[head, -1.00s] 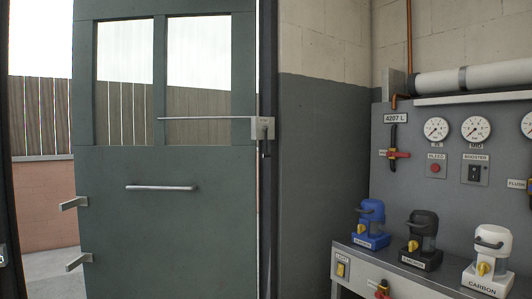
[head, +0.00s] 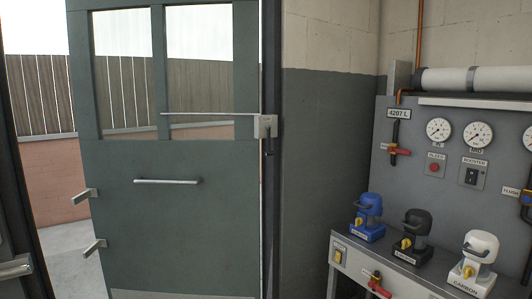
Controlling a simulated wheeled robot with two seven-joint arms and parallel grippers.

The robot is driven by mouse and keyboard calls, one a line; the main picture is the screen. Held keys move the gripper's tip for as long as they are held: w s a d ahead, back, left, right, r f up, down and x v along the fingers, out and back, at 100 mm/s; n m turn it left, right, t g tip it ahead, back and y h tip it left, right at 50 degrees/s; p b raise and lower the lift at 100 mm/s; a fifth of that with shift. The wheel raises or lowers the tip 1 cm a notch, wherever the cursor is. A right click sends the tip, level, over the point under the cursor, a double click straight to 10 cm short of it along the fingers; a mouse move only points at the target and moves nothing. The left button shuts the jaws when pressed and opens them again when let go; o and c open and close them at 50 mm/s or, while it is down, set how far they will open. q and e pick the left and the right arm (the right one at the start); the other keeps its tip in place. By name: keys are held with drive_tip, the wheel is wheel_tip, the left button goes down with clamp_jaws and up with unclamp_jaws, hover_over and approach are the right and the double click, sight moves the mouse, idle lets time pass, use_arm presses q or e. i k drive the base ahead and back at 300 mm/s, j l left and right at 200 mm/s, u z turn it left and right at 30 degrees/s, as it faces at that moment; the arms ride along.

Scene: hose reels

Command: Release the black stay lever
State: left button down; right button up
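The grey-green door (head: 165,225) stands in the doorway, with two window openings and a silver pull bar (head: 167,181). A thin metal stay bar (head: 205,114) crosses its windows to a light grey bracket (head: 265,126) at the door's right edge. A small dark part that looks like the black stay lever (head: 269,146) hangs below the bracket; it is too small to tell its exact setting. Neither of my grippers shows in the head view.
At the right is a grey panel with gauges (head: 438,129) and red-handled valves (head: 396,151). Blue (head: 369,217), black (head: 414,236) and white (head: 474,260) pump-like units stand on a bench. A silver handle (head: 14,267) is at the lower left. Outside are a fence and brick wall.

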sight(269, 153)
drive_tip(key=i+z, duration=0.15)
drive_tip(key=i, duration=0.6)
drive_tip(key=i+z, duration=0.2)
drive_tip(key=i, duration=0.55)
drive_tip(key=i+j+z, duration=0.15)
drive_tip(key=i, duration=0.6)
drive_tip(key=j, duration=0.1)
